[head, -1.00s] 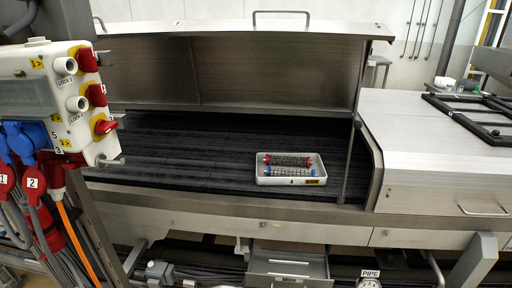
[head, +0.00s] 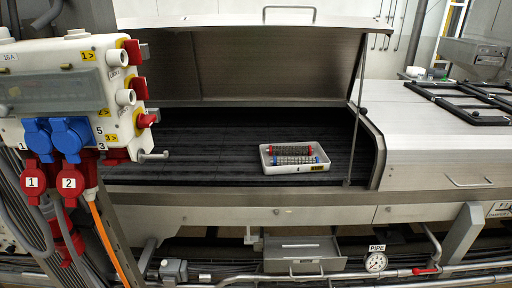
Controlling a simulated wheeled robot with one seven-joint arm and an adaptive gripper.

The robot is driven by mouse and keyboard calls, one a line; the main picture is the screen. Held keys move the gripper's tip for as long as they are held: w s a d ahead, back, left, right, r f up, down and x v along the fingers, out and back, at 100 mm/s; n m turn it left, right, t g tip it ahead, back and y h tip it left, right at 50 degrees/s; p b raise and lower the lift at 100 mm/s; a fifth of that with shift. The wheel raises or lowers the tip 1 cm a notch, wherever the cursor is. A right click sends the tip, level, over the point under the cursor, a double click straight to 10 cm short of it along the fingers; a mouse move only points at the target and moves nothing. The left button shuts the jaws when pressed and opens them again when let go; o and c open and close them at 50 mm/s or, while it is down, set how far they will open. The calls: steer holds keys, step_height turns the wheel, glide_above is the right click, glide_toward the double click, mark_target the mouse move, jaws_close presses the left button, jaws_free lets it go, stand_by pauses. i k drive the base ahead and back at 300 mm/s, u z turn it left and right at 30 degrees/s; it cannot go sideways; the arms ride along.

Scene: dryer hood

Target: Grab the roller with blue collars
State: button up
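A white tray (head: 265,164) sits on the dark slatted bed under the raised hood, right of the middle in the head view. Two rollers lie side by side in it. The roller with blue collars (head: 295,160) lies at the front of the tray. A roller with red collars (head: 291,151) lies just behind it. My gripper is not in view.
The steel hood (head: 250,65) stands open above the dark bed (head: 200,158), with a thin upright strut (head: 356,115) right of the tray. A socket box (head: 65,90) with cables stands close at left. A drawer (head: 303,255) and pipe gauge (head: 376,262) are below.

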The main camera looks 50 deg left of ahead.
mark_target(276, 162)
steer(key=u, duration=1.8)
